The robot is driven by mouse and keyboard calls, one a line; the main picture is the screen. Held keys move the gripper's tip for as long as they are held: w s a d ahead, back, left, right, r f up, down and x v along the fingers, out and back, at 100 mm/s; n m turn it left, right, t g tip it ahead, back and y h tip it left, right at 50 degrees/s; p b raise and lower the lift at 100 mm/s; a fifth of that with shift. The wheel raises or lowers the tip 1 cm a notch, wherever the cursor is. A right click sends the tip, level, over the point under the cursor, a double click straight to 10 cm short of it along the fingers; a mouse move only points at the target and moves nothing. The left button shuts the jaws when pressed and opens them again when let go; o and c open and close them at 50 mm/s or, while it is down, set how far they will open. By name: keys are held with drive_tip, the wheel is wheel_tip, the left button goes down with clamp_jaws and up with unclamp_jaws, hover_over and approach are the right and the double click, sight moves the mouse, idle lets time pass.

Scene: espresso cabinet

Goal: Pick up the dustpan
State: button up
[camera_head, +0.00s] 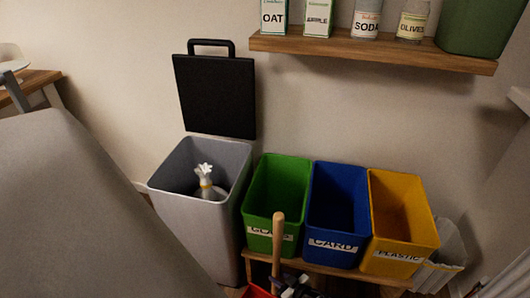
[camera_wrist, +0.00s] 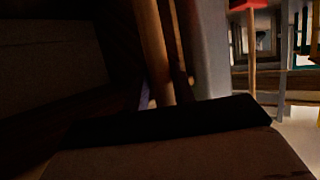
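A red piece (camera_head: 257,291), which looks like the dustpan, shows at the bottom edge of the head view, mostly cut off. An upright wooden handle (camera_head: 277,240) rises beside it, in front of the green bin; I cannot tell for sure that it belongs to the red piece. My gripper (camera_head: 295,285) appears as dark parts just right of the handle's lower end, partly cut off. In the wrist view a wooden shaft (camera_wrist: 154,50) stands close behind a dark block across the lower middle. Whether the fingers are around or beside the handle is unclear.
Green (camera_head: 277,190), blue (camera_head: 338,208) and yellow (camera_head: 402,222) bins stand on a low wooden bench. A grey bin (camera_head: 190,215) with its black lid raised stands left. A wall shelf (camera_head: 370,52) with containers hangs above. A crumpled clear bag (camera_head: 447,255) lies right.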

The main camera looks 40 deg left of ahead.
clamp_jaws()
idle(1.0)
